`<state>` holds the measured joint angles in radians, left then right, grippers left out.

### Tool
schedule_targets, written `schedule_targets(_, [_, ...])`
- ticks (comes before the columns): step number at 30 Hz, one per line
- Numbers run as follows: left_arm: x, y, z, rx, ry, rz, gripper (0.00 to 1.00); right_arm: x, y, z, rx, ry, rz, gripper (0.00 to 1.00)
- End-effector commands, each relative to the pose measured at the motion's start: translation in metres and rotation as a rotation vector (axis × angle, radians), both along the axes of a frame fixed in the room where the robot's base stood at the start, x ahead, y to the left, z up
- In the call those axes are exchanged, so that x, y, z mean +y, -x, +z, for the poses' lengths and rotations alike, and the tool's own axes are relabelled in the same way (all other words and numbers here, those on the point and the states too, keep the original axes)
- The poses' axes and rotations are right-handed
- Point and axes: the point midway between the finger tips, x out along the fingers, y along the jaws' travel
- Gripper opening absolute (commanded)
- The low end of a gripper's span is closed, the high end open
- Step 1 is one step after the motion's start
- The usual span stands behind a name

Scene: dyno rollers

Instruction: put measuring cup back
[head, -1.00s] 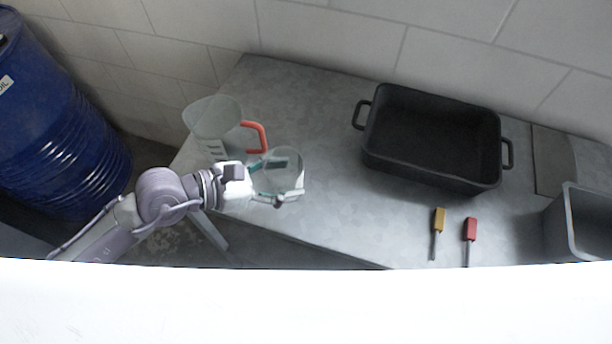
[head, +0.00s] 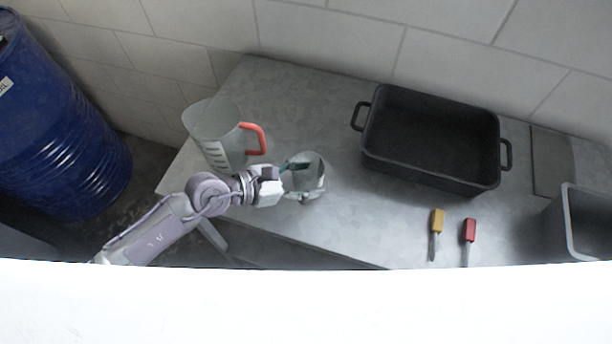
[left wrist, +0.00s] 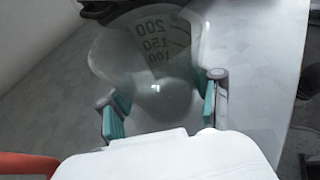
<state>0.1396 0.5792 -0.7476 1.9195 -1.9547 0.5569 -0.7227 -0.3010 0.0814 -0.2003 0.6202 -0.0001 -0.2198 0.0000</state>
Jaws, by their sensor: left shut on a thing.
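A small clear cup (head: 312,170) with measuring marks is at the front edge of the grey table, right of a larger jug. In the left wrist view the clear cup (left wrist: 150,55) shows dark marks 200, 150 and 100. My left gripper (head: 298,180) is shut on it, with a teal-padded finger (left wrist: 112,118) on either side. I cannot tell whether the cup touches the table. A larger clear measuring jug (head: 212,130) with a red handle (head: 258,138) stands upright at the table's left end. My right gripper is not in view.
A black roasting-style pan (head: 432,140) stands at the back of the table (head: 310,105). A yellow-handled tool (head: 437,222) and a red-handled tool (head: 468,232) lie in front of it. A grey bin (head: 590,222) is at right, a blue drum (head: 60,130) at left. The table's middle is clear.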

Motion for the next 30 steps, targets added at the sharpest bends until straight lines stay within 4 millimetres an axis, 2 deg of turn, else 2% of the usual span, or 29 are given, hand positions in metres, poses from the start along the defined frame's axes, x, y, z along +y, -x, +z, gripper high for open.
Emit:
schedule_targets(3, [0.000,0.000,-0.004,0.000,0.000,0.000,0.27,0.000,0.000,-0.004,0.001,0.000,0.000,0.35])
schedule_targets(4, [0.000,0.000,-0.004,0.000,0.000,0.000,0.65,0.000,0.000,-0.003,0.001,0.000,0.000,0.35])
schedule_targets(8, [0.000,0.000,-0.003,0.000,0.000,0.000,0.87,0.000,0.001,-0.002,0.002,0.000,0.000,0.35])
schedule_targets(20, [0.000,0.000,-0.003,0.000,0.000,0.000,0.89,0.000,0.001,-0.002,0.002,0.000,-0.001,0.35])
schedule_targets(24, [0.001,0.000,0.003,0.000,-0.001,0.000,0.89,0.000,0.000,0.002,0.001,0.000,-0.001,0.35])
schedule_targets(30, [0.030,0.013,0.011,-0.001,-0.006,-0.001,0.89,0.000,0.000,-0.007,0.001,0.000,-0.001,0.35])
